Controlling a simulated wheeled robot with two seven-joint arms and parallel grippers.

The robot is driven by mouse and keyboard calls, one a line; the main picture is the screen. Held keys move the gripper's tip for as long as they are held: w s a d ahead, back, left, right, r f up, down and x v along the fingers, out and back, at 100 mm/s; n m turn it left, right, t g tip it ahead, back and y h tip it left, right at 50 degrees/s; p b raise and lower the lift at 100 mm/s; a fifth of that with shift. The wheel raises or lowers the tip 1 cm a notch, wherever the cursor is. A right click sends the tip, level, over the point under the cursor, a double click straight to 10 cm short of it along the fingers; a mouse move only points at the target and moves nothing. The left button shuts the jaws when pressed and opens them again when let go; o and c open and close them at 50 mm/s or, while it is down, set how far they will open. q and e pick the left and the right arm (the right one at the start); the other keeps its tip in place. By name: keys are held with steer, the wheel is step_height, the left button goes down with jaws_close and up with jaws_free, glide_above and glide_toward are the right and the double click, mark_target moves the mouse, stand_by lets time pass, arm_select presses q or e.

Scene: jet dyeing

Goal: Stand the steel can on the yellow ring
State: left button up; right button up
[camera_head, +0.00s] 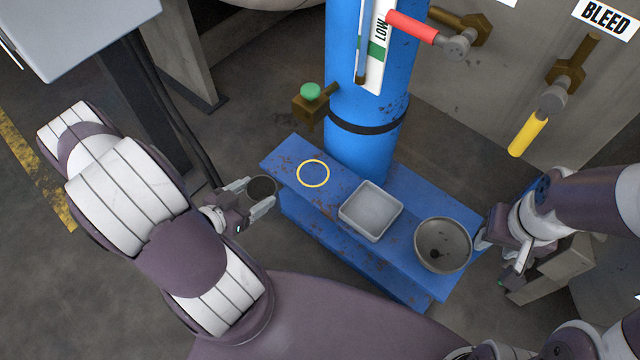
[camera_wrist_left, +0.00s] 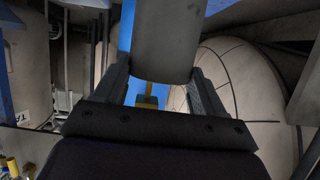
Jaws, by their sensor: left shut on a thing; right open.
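The steel can (camera_head: 262,188) is a dark-mouthed cylinder held between the fingers of my left gripper (camera_head: 258,197). In the left wrist view the can (camera_wrist_left: 167,40) shows as a grey cylinder between the two fingers of the left gripper (camera_wrist_left: 163,88). The can is left of the blue bench, apart from the yellow ring. The yellow ring (camera_head: 313,173) is a thin empty outline on the left part of the blue bench top (camera_head: 288,155). My right gripper (camera_head: 500,256) is at the right, beside the round bowl, partly hidden by its own wrist.
A pale square tray (camera_head: 371,211) and a round metal bowl (camera_head: 443,244) stand on the bench right of the ring. A blue column (camera_head: 362,140) rises behind, with a brass valve with a green knob (camera_head: 311,94) on its left. Red (camera_head: 412,27) and yellow (camera_head: 528,134) handles are further right.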

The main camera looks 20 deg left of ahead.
arm_select(q)
steer(key=shift+w+d+f, duration=0.2)
steer(key=shift+w+f, duration=0.1)
steer(key=shift+f, duration=0.2)
steer(key=r+b+x, duration=0.1)
steer(key=b+x, duration=0.3)
steer(key=x, duration=0.4)
steer(key=w+r+b+x, duration=0.1)
steer(key=r+b+x, duration=0.1)
steer(key=b+x, duration=0.3)
steer(key=x, duration=0.4)
steer(key=shift+w+d+r+b, duration=0.25)
steer(key=shift+d+b, duration=0.05)
arm_select(e)
step_height(320, 180, down, 10)
steer(key=shift+f, duration=0.25)
arm_select(q)
steer(key=o, duration=1.6)
